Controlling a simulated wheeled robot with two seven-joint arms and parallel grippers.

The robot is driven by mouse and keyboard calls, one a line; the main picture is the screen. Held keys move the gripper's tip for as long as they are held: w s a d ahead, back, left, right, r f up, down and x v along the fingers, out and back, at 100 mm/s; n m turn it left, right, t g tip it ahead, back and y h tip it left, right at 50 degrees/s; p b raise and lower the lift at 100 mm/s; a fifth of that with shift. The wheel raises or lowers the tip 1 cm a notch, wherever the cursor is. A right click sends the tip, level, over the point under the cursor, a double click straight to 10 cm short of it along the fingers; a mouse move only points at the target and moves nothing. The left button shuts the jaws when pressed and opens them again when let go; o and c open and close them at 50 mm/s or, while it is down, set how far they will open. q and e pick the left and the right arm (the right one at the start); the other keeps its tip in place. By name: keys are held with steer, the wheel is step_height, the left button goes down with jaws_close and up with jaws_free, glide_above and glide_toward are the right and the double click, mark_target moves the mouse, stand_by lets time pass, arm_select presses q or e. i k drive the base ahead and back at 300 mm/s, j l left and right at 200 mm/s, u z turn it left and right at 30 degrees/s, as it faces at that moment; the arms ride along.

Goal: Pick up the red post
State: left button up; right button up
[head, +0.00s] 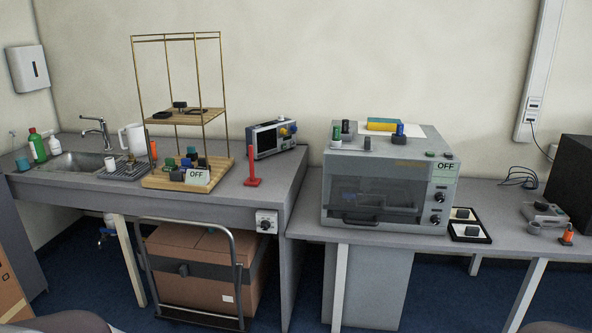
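The red post (252,165) stands upright on the left counter, on a flat red base near the counter's right part. It is between the wooden-shelved brass rack and the grey instrument, and nothing hides it. Neither of my grippers shows in the head view. Only rounded grey shapes show at the bottom edge, at the left and at the right.
A grey instrument (270,138) stands behind the post. The left counter (270,188) is clear in front of it. A boxy oven (385,180) stands right; a cart with a cardboard box (200,265) is below.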

mark_target(250, 181)
steer(key=i+u, duration=0.15)
steer(key=i, duration=0.6)
steer(key=i+l+u, duration=0.1)
steer(key=i+l, duration=0.15)
steer(key=i, duration=0.5)
